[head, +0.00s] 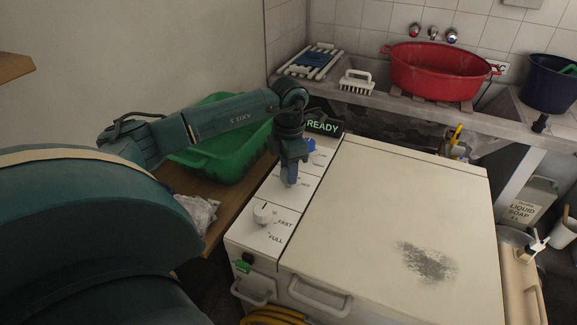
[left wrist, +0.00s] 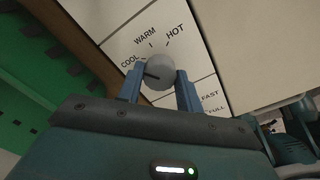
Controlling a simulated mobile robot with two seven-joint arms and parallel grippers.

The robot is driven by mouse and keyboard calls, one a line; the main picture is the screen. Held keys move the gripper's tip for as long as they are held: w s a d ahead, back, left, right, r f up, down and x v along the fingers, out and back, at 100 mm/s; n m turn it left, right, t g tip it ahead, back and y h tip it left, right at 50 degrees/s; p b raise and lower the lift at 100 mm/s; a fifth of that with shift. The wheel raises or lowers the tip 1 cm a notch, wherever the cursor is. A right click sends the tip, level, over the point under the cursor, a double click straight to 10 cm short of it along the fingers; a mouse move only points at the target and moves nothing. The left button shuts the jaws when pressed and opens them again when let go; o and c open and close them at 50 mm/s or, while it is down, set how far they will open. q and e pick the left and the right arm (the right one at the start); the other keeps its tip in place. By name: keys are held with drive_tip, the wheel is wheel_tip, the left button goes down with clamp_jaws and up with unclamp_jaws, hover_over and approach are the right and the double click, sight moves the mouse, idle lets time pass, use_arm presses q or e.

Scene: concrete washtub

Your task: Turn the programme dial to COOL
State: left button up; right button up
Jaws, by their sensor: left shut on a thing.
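The programme dial (left wrist: 160,71) is a round pale knob on the washer's white top panel, with COOL, WARM and HOT lettered around it. A dark mark on its face points to the left in the left wrist view, towards the COOL side; I cannot tell whether it lines up exactly. My left gripper (left wrist: 161,88) is shut on the dial, one blue finger on each side. In the head view my left gripper (head: 291,181) comes down onto the panel from above and hides the dial. My right gripper is in neither view.
A second white knob (head: 263,212) by FAST and FULL sits nearer on the panel. A green basin (head: 215,150) is left; the broad white lid (head: 400,220) is right.

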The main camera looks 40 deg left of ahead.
use_arm(q)
drive_tip(key=shift+n, duration=1.9)
drive_tip(key=o, duration=1)
drive_tip(key=shift+d+r, duration=0.15)
drive_tip(key=shift+r, duration=6.45)
